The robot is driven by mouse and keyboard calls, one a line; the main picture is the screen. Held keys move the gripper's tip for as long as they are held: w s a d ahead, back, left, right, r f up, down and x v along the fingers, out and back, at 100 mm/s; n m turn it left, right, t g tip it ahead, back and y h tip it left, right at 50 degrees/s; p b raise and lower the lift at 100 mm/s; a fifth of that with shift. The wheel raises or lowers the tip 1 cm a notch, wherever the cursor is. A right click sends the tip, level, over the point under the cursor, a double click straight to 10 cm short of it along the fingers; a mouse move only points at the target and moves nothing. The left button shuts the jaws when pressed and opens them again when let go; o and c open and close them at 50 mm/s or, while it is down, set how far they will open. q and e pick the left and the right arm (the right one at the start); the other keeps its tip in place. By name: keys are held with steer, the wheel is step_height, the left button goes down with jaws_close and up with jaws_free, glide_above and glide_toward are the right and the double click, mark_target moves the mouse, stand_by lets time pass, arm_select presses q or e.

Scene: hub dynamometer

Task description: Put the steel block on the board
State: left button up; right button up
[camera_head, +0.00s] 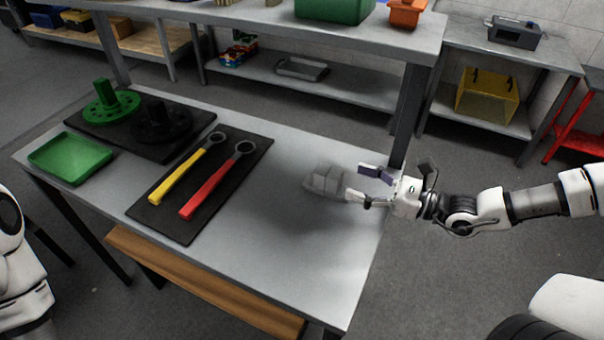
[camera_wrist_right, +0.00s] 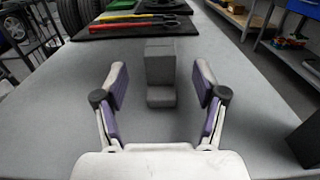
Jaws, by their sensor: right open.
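The steel block (camera_head: 322,180) is a grey stepped block on the right part of the metal table. In the right wrist view it (camera_wrist_right: 160,68) stands straight ahead, between and slightly beyond the fingertips. My right gripper (camera_head: 356,183) is open, with its fingers low over the table just right of the block; its purple-padded fingers (camera_wrist_right: 160,90) hold nothing. A black board (camera_head: 222,180) with a yellow wrench (camera_head: 180,174) and a red wrench (camera_head: 213,185) lies left of the block. A second black board (camera_head: 190,150) lies behind it. My left gripper is out of view.
The second board carries a green hub part (camera_head: 108,103) and a black disc part (camera_head: 162,122). A green tray (camera_head: 70,158) sits at the table's left. The table (camera_head: 300,245) is bare between wrench board and block. A shelf (camera_head: 300,25) rises behind.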

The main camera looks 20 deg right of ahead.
mark_target(341, 177)
steer(key=shift+w+a+f+b, duration=0.25)
steer(key=shift+w+a+b, duration=0.2)
steer(key=shift+b, duration=0.45)
steer(key=shift+w+a+b, duration=0.15)
steer(key=shift+b, duration=0.15)
steer(key=b+x, duration=0.2)
steer(key=x, duration=0.3)
steer(key=shift+w+a+f+b, duration=0.1)
steer(key=shift+f+b, duration=0.05)
steer(key=shift+b, duration=0.15)
steer(key=shift+w+a, duration=0.15)
steer(key=shift+w, duration=0.05)
steer(key=shift+r, duration=0.2)
steer(key=shift+c, duration=0.7)
jaws_close()
